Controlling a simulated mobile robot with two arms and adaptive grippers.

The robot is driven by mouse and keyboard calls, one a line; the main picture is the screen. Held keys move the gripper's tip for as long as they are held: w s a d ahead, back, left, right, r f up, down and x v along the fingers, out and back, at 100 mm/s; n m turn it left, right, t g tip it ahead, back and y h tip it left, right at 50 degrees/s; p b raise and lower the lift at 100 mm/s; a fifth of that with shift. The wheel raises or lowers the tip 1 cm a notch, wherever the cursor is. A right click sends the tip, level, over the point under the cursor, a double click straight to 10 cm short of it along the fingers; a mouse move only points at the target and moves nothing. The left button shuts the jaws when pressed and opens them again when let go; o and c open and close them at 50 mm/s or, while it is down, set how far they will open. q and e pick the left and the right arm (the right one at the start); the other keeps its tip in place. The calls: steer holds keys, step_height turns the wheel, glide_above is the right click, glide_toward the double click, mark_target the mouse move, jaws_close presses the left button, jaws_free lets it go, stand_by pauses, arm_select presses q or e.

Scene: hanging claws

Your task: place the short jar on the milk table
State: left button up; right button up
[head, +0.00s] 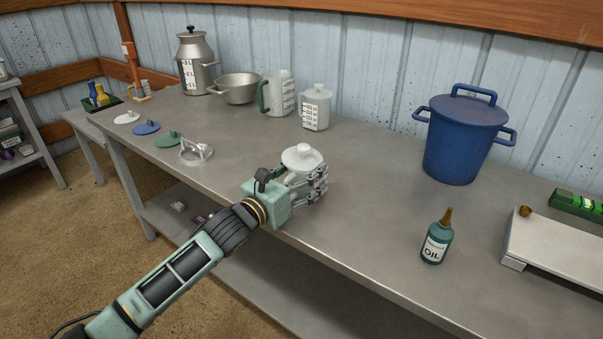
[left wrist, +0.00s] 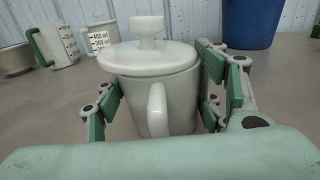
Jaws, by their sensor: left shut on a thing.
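A short white jar (left wrist: 160,97) with a knobbed lid and a side handle stands upright between the fingers of my left gripper (head: 308,183). The gripper is shut around it, fingers on both sides. In the head view its white lid (head: 301,157) shows above the fingers, and the body is mostly hidden by the hand. The hand is over the front part of the long grey metal table (head: 370,205), which I take for the milk table. Whether the jar's base touches the table is hidden. My right gripper is out of view.
A tall milk can (head: 196,62), a metal bowl (head: 238,88), a green-handled jug (head: 277,93) and a taller white jar (head: 316,107) stand behind. A blue pot (head: 464,138) and an oil bottle (head: 436,240) are to the right. Several lids lie left; the table between hand and pot is clear.

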arm_select(q)
steer(key=o, duration=1.4)
steer(key=shift+s+a+r, duration=0.1)
steer(key=shift+r, duration=0.05)
steer(key=p+v, duration=0.1)
steer(key=v, duration=1)
steer(key=shift+s+a, duration=0.2)
steer(key=shift+s, duration=0.15)
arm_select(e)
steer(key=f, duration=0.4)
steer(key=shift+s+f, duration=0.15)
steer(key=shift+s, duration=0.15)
